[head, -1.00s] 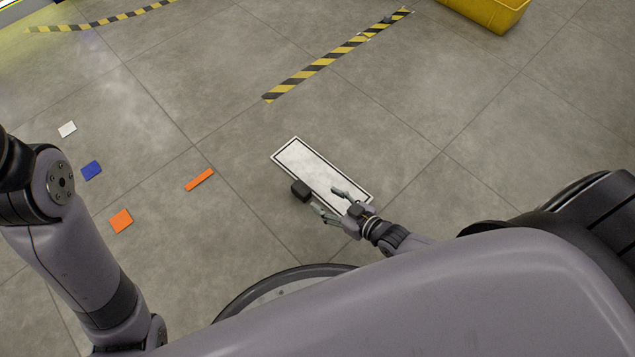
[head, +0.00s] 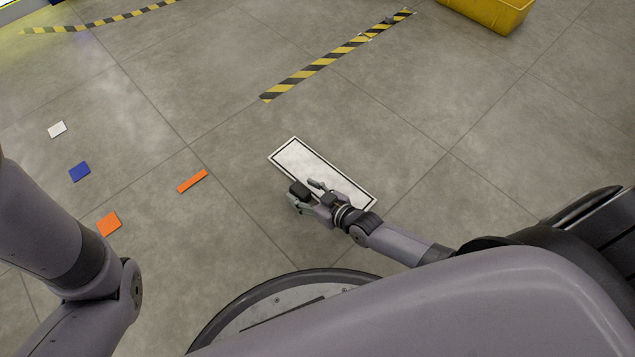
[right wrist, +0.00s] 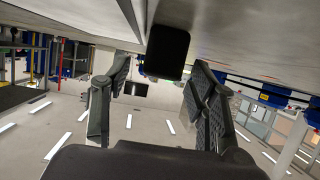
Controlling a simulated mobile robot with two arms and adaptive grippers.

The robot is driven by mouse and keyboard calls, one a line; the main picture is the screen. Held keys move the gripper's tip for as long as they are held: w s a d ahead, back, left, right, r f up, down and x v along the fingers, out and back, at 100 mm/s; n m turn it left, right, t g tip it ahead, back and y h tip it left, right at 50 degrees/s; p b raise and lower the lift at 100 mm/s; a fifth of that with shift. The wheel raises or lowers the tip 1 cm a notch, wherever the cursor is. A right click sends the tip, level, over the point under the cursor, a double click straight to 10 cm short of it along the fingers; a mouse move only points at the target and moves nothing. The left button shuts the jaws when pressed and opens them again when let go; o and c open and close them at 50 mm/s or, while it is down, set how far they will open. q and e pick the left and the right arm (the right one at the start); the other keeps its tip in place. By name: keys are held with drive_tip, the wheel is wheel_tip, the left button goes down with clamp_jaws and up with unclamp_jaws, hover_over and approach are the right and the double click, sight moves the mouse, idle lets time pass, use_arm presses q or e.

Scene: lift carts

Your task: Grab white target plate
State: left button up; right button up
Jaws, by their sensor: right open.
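A long white rectangular plate (head: 308,163) with a dark border line lies flat in the middle of the head view. A small black block (head: 299,187) stands at its near-left edge. A smaller white plate (head: 57,129) lies far left; I cannot tell which white plate is the target. My right gripper (head: 304,193) is open at the black block and hides part of it and of the long plate's near edge. In the right wrist view the black block (right wrist: 168,50) shows just beyond the open right fingers (right wrist: 160,68). My left gripper is out of view.
On the floor at left lie a blue plate (head: 79,172), an orange plate (head: 109,224) and a thin orange bar (head: 192,181). Yellow-black tape (head: 335,57) marks the floor beyond. A yellow bin (head: 490,14) stands at the top right. The floor between is clear.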

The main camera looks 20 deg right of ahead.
drive_tip(key=shift+c, duration=0.5)
clamp_jaws()
drive_tip(key=shift+r, duration=0.1)
idle(0.3)
